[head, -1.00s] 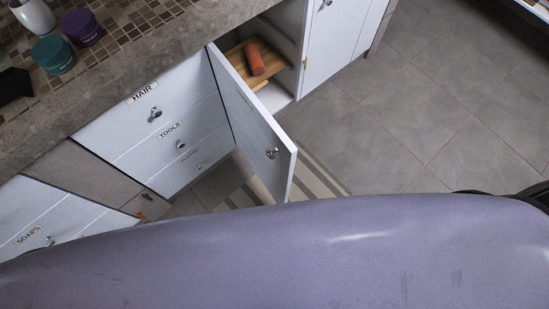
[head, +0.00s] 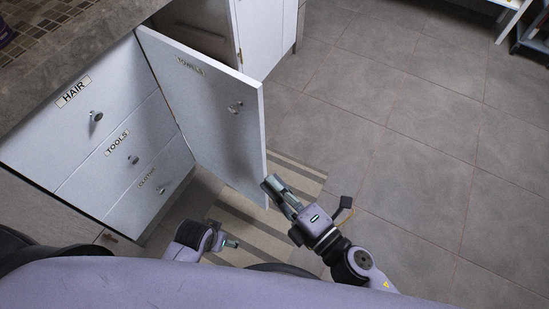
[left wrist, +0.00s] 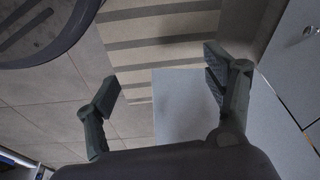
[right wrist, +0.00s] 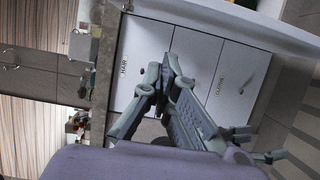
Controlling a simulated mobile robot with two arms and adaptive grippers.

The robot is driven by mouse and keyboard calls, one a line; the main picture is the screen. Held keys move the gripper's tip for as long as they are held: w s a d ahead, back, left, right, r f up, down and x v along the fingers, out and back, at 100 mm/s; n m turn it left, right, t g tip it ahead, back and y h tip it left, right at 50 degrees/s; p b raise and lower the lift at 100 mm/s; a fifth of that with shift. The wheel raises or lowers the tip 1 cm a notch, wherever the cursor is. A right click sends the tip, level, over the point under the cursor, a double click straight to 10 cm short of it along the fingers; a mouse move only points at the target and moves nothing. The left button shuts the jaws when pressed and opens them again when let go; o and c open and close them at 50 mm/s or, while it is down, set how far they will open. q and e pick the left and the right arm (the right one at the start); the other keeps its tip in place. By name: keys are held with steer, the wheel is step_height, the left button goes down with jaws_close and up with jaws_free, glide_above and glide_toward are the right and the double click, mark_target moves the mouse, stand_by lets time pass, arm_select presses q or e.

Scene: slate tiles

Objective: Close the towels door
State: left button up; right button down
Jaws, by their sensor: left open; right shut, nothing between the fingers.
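The towels door (head: 205,112) is white, with a TOWELS label near its top and a round metal knob (head: 236,107). It stands open, swung out from the cabinet beside the drawers. My right gripper (head: 270,188) is shut and empty, close to the lower part of the door's free edge; I cannot tell if it touches. Its shut fingers also show in the right wrist view (right wrist: 165,78), in front of the drawers. My left gripper (head: 232,243) is low, below the door and over the striped mat. The left wrist view shows its fingers (left wrist: 160,82) spread and empty.
Drawers labelled HAIR (head: 98,105) and TOOLS (head: 120,152) are shut, left of the door's hinge. The stone countertop (head: 70,60) runs above them. A striped mat (head: 240,222) lies below the door.

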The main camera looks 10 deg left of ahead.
arm_select(q)
steer(key=shift+s+f+p, duration=0.25)
steer(key=shift+f+p, duration=0.1)
steer(key=shift+f, duration=0.55)
steer(key=shift+s+f+p, duration=0.25)
steer(key=shift+f+p, duration=0.05)
steer(key=shift+f, duration=0.55)
arm_select(e)
glide_above(258, 142)
steer(key=s, duration=0.4)
steer(key=shift+d+r, duration=0.1)
steer(key=shift+d, duration=0.3)
arm_select(q)
steer(key=shift+a, duration=0.1)
arm_select(e)
steer(key=shift+d, duration=0.1)
